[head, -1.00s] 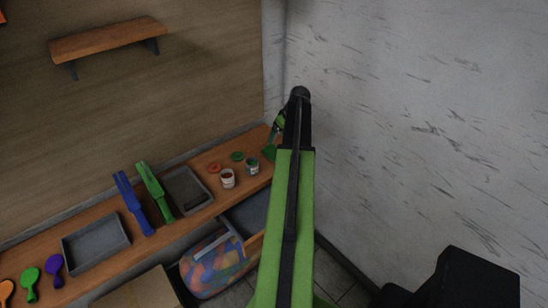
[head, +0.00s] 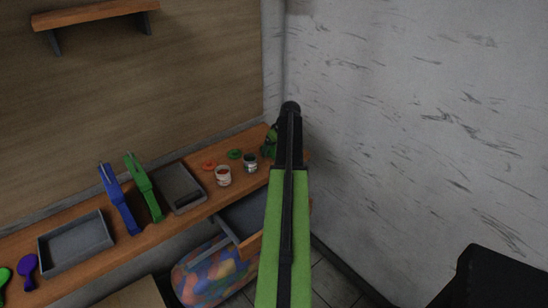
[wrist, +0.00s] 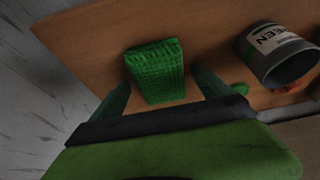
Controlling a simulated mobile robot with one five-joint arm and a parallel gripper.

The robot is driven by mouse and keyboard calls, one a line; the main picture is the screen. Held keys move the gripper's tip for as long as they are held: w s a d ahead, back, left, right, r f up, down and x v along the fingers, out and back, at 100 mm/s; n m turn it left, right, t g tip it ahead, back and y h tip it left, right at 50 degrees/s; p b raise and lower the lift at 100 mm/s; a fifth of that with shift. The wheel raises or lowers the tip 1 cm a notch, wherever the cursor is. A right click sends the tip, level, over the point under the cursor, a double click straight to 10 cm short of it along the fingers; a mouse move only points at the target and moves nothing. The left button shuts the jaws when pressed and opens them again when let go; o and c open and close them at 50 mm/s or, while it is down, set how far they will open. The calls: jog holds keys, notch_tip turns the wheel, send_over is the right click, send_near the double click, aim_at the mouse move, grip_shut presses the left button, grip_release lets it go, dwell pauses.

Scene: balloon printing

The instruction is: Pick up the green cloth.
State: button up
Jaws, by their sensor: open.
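The green cloth (wrist: 156,72) is a textured, folded block on the wooden bench, in the middle of the wrist view. My gripper (wrist: 162,84) is open, with one green finger on each side of the cloth. A gap shows between each finger and the cloth, and nothing is held. In the head view my gripper (head: 272,136) is at the right end of the bench, partly behind my own arm. There the gripper and the cloth merge into one dark green patch, so I cannot tell their heights apart.
A can labelled green (wrist: 280,56) stands right of the fingers. The wall (head: 400,120) is close on the right.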

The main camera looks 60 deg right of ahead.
jog(key=shift+r, duration=0.1)
jog(key=c, duration=1.4)
jog(key=shift+r, duration=0.1)
jog(key=shift+c, duration=0.2)
jog(key=r+p, duration=0.2)
jog(key=s+r+p, duration=0.1)
jog(key=r+p, duration=0.2)
jog(key=shift+d+p, duration=0.15)
jog(key=shift+p, duration=0.2)
jog(key=s+d+r+p, duration=0.3)
jog(key=s+r+p, duration=0.2)
jog(key=s, duration=0.5)
jog(key=shift+r, duration=0.35)
